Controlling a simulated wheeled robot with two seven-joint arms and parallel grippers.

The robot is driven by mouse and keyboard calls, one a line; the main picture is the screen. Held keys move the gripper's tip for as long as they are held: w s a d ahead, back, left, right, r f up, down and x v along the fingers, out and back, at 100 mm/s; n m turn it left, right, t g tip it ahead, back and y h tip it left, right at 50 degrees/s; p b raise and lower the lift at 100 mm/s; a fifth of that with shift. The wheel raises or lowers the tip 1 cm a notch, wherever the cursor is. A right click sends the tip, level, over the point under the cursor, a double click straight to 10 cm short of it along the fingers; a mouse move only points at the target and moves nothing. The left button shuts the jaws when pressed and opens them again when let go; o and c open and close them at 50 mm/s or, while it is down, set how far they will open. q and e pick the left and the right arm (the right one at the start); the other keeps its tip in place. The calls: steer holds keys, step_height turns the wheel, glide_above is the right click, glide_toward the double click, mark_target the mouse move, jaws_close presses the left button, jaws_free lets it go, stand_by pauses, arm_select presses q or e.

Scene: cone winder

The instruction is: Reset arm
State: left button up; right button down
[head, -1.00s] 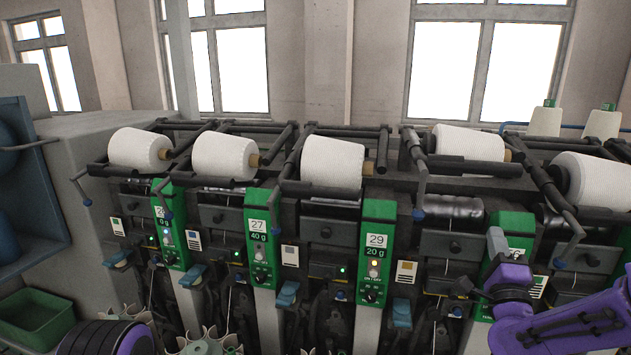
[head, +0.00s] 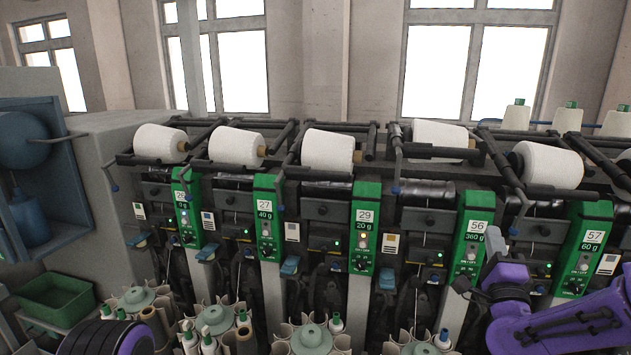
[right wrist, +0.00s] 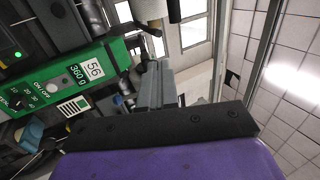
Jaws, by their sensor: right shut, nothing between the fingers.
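My right arm (head: 560,318), purple with dark joints, comes in from the right edge in the head view. I cannot tell the exact gap between gripper and machine. In the right wrist view, the panel marked 56 (right wrist: 92,70) shows at the left, beyond a purple and black part of my arm. My left gripper is out of view; only a ringed purple part of my left arm shows at the lower left.
The cone winder carries a row of white yarn cones (head: 328,150) on dark bars. Bobbin holders (head: 310,338) stick out along its lower front. A green bin (head: 58,300) and a blue cabinet (head: 75,190) stand at the left. More cones (head: 568,118) stand behind the machine.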

steer(key=s+a+f+n+g+y+b, duration=0.15)
steer(key=s+f+n+g, duration=0.25)
steer(key=f, duration=0.9)
steer(key=s+a+f+n+g+b, duration=0.1)
steer(key=s+f+n+g+b, duration=0.3)
steer(key=f, duration=0.8)
steer(key=s+a+f+n+g+b, duration=0.1)
steer(key=s+a+f+n+g, duration=0.3)
steer(key=f, duration=0.9)
arm_select(q)
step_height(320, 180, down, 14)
steer(key=b, duration=0.7)
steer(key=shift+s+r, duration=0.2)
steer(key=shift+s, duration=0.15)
arm_select(e)
steer(key=s+f+n+g, duration=0.1)
steer(key=s+f+g, duration=0.2)
steer(key=s+f, duration=0.8)
steer(key=s+f+n+g, duration=0.1)
steer(key=s+f+g, duration=0.3)
steer(key=s+f, duration=0.7)
steer(key=s, duration=0.5)
steer(key=shift+s, duration=0.2)
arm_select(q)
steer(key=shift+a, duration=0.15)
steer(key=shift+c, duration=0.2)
